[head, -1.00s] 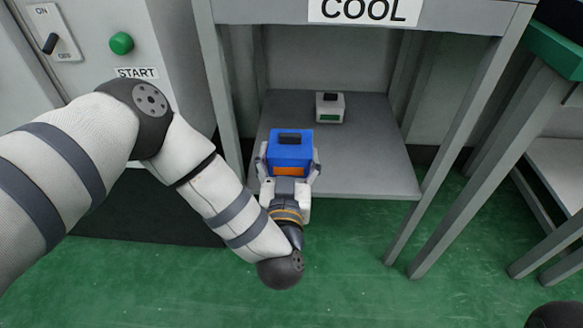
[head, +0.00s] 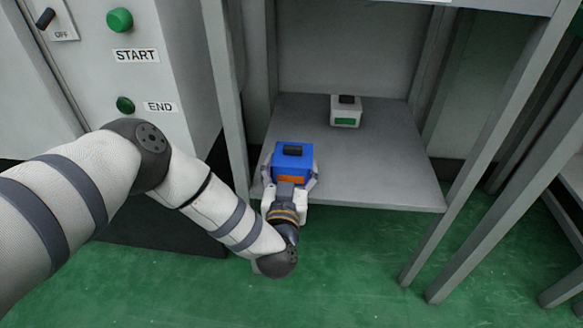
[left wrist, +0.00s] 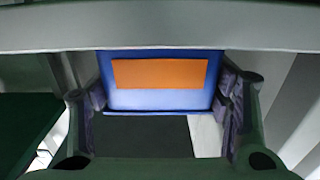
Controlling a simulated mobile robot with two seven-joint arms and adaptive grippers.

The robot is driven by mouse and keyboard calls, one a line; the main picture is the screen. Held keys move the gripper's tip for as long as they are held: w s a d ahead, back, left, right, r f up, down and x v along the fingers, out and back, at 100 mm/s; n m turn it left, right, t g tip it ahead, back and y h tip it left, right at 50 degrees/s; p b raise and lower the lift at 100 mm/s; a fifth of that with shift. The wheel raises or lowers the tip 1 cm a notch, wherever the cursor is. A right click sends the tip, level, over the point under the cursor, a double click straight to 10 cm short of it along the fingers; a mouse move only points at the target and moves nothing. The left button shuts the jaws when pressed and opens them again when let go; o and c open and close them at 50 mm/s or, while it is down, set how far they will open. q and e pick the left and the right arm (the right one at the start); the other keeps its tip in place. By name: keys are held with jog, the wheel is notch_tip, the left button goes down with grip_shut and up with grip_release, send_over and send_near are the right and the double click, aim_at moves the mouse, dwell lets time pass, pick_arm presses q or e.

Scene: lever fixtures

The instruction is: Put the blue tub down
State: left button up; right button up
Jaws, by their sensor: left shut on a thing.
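The blue tub (head: 293,161) has a dark handle on its lid and an orange label on its front. My left gripper (head: 290,182) is shut on it, with one finger on each side. In the head view the tub is at the front left part of the grey lower shelf (head: 385,180). I cannot tell whether its base touches the shelf. In the left wrist view the tub (left wrist: 160,98) sits between the two fingers (left wrist: 163,108), its orange label facing the camera. My right gripper is not in view.
A white tub (head: 346,112) with a green label stands further back on the shelf. Table legs (head: 470,150) frame the shelf at the right. A cabinet with green START (head: 119,20) and END buttons stands at the left. The shelf's right side is clear.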

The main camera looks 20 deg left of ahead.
pick_arm(q)
jog(key=o, duration=1.9)
jog(key=shift+f, duration=0.15)
jog(key=shift+o, duration=0.2)
jog(key=shift+s+d+r, duration=0.1)
jog(key=shift+s+r, duration=0.15)
jog(key=shift+s, duration=0.05)
jog(key=p+v, duration=0.3)
jog(key=v, duration=0.8)
jog(key=shift+s+p, duration=0.25)
jog(key=shift+p, duration=0.15)
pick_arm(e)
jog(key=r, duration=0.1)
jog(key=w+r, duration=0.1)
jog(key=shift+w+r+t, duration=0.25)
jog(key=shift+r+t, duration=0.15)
